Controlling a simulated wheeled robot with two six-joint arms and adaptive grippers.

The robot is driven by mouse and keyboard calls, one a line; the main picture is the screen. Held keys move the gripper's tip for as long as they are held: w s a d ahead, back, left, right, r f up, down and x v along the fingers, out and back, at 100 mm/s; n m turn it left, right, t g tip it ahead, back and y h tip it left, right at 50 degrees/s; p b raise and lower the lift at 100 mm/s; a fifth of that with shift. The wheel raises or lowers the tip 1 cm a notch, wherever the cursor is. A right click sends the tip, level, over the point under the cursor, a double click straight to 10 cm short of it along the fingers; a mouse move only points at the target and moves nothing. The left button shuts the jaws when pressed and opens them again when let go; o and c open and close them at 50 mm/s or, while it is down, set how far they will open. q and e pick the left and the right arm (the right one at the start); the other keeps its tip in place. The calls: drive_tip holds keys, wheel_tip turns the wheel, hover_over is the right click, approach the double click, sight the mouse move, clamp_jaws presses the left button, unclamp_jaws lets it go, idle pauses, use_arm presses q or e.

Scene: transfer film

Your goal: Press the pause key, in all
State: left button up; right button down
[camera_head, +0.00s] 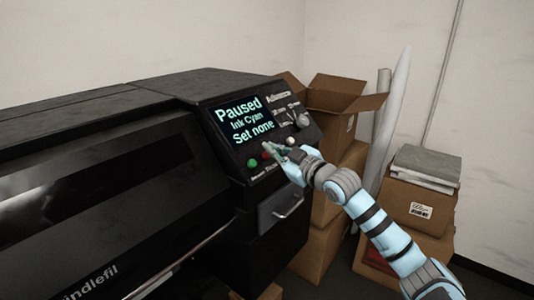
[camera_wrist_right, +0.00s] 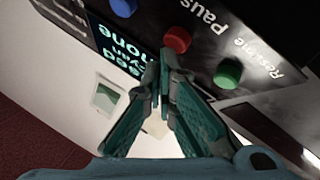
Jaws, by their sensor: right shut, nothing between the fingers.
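The printer's control panel (camera_head: 236,142) has a lit screen (camera_head: 243,118) reading "Paused", "Ink Cyan", "Set none". Below the screen is a row of round keys. The red key (camera_wrist_right: 177,40), with a partly cut-off label "Paus", shows in the wrist view; in the head view the red key (camera_head: 266,155) is partly hidden by my fingers. My right gripper (camera_head: 269,146) is shut and empty at the panel. In the wrist view its fingertips (camera_wrist_right: 164,62) are right beside the red key; I cannot tell whether they touch it. My left gripper is not in view.
The green key (camera_head: 252,163), labelled "Resume" in the wrist view, sits beside the red one. A blue key (camera_wrist_right: 123,7) is on its other side. Knobs (camera_head: 302,119) are at the panel's right. A drawer handle (camera_head: 289,205) juts out below. Cardboard boxes (camera_head: 338,97) crowd the right.

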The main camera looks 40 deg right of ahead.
drive_tip(key=shift+s+d+r, duration=0.1)
drive_tip(key=shift+s+r, duration=0.2)
drive_tip(key=shift+r, duration=0.05)
drive_tip(key=shift+s+d+r+p, duration=0.15)
drive_tip(key=shift+s+d+r, duration=0.1)
drive_tip(key=shift+s+r, duration=0.65)
drive_tip(key=shift+s+d+r+p, duration=0.15)
drive_tip(key=shift+s+d+r, duration=0.1)
drive_tip(key=shift+s+r, duration=0.6)
drive_tip(key=shift+w, duration=0.1)
